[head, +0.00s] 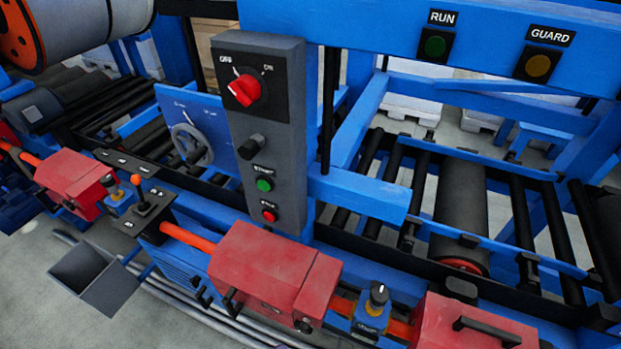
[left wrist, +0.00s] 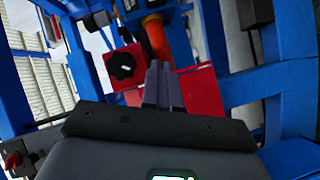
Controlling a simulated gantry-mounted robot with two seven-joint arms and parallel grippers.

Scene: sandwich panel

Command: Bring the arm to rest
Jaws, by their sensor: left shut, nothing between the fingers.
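My left gripper (left wrist: 163,86) shows in the left wrist view, its two grey fingers close together with nothing visible between them. A red block with a black knob (left wrist: 123,66) and an orange pipe (left wrist: 157,40) appear behind the fingertips. I cannot tell how far the fingers are from them. Neither gripper and neither arm shows in the head view. My right gripper is in no view.
The head view shows a grey control box (head: 262,130) with a red rotary switch (head: 245,88), red housings (head: 270,268), a joystick (head: 140,195), a handwheel (head: 190,145) and a roller bed (head: 460,205). An open grey bin (head: 100,280) stands at lower left.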

